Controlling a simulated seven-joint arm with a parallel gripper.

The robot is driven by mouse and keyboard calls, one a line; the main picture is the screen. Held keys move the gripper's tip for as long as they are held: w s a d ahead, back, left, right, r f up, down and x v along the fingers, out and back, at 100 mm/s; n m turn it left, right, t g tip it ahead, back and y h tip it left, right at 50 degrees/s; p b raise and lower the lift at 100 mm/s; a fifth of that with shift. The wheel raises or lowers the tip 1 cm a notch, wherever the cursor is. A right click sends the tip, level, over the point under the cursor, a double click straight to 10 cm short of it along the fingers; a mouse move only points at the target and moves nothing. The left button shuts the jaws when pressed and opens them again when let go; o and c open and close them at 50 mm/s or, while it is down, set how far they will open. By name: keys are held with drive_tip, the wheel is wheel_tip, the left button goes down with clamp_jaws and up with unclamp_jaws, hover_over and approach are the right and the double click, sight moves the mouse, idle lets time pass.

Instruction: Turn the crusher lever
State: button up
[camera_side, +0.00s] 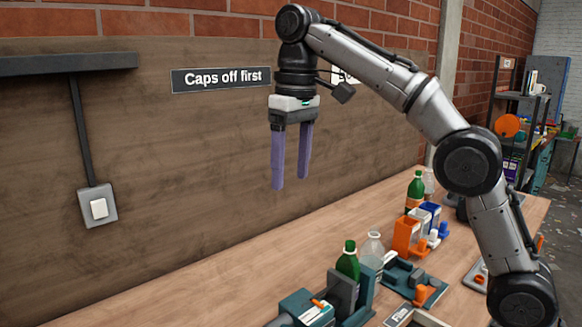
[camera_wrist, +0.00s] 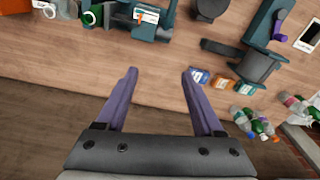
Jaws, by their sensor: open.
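My gripper (camera_side: 290,182) is open and empty, its two purple fingers pointing down, well above the bench and in front of the wooden back panel. In the wrist view, my gripper (camera_wrist: 159,71) has nothing between its fingers. A dark teal machine (camera_wrist: 262,68) stands at the upper right of the wrist view, with a purple handle-like part (camera_wrist: 279,24) near its top. It may be the crusher, but I cannot tell for sure. In the side view, a teal device (camera_side: 297,307) with a small orange part is cut off by the bottom edge. My gripper touches none of these.
Green bottles (camera_side: 347,262) and a clear bottle (camera_side: 372,247) stand on the bench. An orange bin (camera_side: 406,236) and a blue bin (camera_side: 429,210) are farther back. A wall switch (camera_side: 98,208) is at left. The bench's left part is clear.

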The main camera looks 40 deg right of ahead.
drive_tip(key=c, duration=0.7)
drive_tip(key=shift+w+a, duration=0.1)
drive_tip(key=shift+w, duration=0.15)
drive_tip(key=shift+c, duration=1)
drive_tip(key=f, duration=0.1)
drive_tip(key=w, duration=0.1)
drive_tip(key=f+m, duration=0.1)
drive_tip(key=shift+w+a+f+t, duration=0.25)
drive_tip(key=shift+w+f+t, duration=0.05)
drive_tip(key=shift+w, duration=0.1)
clamp_jaws()
drive_tip(key=s+d+f+m+t+y, duration=0.1)
drive_tip(key=s+f, duration=0.3)
drive_tip(key=s, duration=0.6)
drive_tip(key=s+d+f+m+t, duration=0.1)
drive_tip(key=s+f, duration=0.2)
drive_tip(key=s, duration=0.7)
drive_tip(key=x, duration=0.4)
drive_tip(key=s+x, duration=0.1)
drive_tip(key=x, duration=0.7)
drive_tip(key=shift+s+a+f, duration=0.2)
drive_tip(key=shift+a+f, duration=0.05)
drive_tip(key=shift+a, duration=0.2)
drive_tip(key=shift+s+a+f, duration=0.1)
drive_tip(key=shift+s+f, duration=0.1)
drive_tip(key=shift+f, duration=0.2)
